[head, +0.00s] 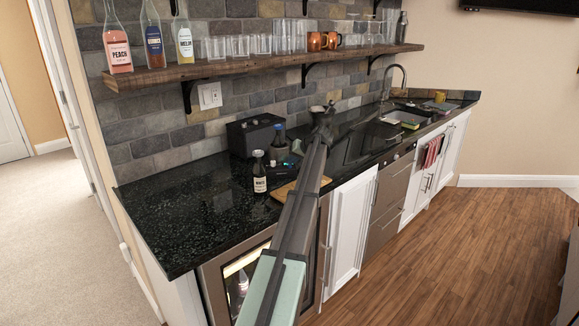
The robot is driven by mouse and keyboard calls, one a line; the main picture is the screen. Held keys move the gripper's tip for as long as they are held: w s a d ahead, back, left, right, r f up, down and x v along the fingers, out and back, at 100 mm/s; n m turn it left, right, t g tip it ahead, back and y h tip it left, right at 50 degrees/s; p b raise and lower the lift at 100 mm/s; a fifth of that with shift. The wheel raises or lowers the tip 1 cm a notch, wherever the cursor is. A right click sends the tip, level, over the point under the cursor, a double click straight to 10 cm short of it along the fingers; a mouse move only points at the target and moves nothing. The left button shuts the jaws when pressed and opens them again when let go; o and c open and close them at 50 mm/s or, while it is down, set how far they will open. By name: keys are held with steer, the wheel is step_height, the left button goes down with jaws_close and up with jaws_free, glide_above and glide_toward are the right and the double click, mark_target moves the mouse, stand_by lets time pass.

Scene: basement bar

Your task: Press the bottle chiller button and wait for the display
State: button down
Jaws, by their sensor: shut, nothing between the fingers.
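My arm reaches up from the bottom middle over the counter. My gripper (323,110) is at its far end, shut and empty, in front of the tiled wall. A black box-shaped appliance (250,136), which may be the bottle chiller, stands on the black counter against the wall, left of my gripper and apart from it. I cannot make out a button or display on it. A bottle with a white label (259,176) stands nearer the front.
A wooden board (284,191) lies partly behind my arm, with small items near it. Glass bottles and glasses stand on the wooden shelf (150,79) above. A glass-door cooler (237,284) is under the counter. The counter's left end is clear.

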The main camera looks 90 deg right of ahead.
mark_target(291, 168)
steer(key=shift+r, duration=0.8)
step_height(291, 168, up, 5)
stand_by(0.8)
steer(key=shift+f, duration=0.1)
stand_by(0.6)
